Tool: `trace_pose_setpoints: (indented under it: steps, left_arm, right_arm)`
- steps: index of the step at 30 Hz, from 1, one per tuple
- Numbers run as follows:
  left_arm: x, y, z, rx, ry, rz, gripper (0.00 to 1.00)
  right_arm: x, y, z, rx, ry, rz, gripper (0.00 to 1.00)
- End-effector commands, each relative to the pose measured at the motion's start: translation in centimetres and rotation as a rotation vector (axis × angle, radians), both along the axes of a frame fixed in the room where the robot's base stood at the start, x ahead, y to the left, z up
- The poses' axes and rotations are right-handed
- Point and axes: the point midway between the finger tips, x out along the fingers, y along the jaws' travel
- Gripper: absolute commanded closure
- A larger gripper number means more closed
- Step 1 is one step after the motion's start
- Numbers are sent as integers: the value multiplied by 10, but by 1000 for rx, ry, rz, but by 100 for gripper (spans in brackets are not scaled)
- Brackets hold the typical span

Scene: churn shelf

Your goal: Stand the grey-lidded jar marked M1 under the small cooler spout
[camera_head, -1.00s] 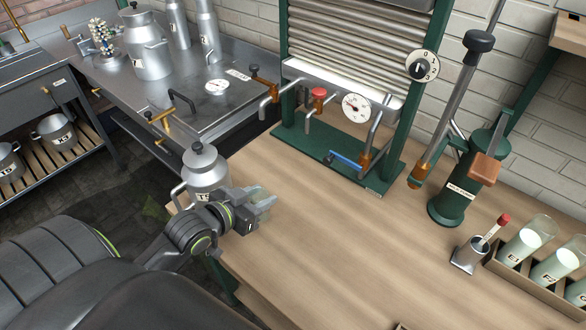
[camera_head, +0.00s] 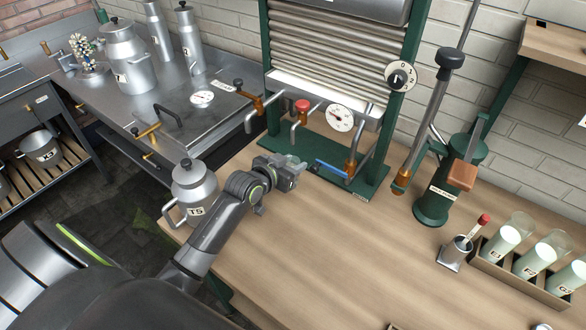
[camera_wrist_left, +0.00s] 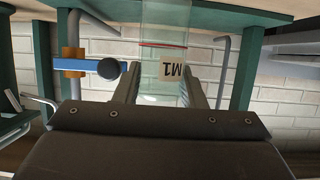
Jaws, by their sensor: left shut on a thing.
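The clear glass jar marked M1 (camera_wrist_left: 163,52) is between the fingers of my left gripper (camera_wrist_left: 160,88) in the left wrist view. Its label appears upside down there, and a red line crosses the glass. Its lid cannot be made out. In the head view my left gripper (camera_head: 296,166) is just in front of the cooler's green base (camera_head: 365,185); the jar hardly shows. The cooler (camera_head: 335,50) has several bent pipes, among them a left spout (camera_head: 252,124), a middle spout (camera_head: 294,135) below a red knob, and a right spout (camera_head: 352,152) with a blue handle.
A lidded can marked T5 (camera_head: 195,190) stands beside my left arm at the counter's left edge. A green lever press (camera_head: 434,208), a small metal cup (camera_head: 454,253) and a wooden rack (camera_head: 520,282) of glasses stand to the right. The wooden counter's (camera_head: 330,255) front middle is clear.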

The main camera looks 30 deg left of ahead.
Motion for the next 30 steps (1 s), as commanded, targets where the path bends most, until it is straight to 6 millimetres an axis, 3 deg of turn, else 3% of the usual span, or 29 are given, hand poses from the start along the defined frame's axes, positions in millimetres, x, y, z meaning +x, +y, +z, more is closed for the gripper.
trace_pose_setpoints:
  steps: [4, 12, 24, 25, 30]
  left_arm:
    - [6, -1, -3, 0, 1, 0, 89]
    - [6, -1, -34, -2, 1, 1, 89]
    - [6, -1, -40, 0, 0, 0, 89]
    - [5, -1, -39, 0, 1, 0, 59]
    - [5, -1, -38, 0, 1, 0, 41]
  right_arm:
    - [0, 4, 2, 5, 0, -1, 38]
    - [0, 4, 6, 4, 0, -2, 38]
    - [0, -3, 2, -3, -1, 1, 38]
    - [1, -3, 4, -3, -1, 1, 38]
    - [1, -3, 4, -3, -1, 2, 38]
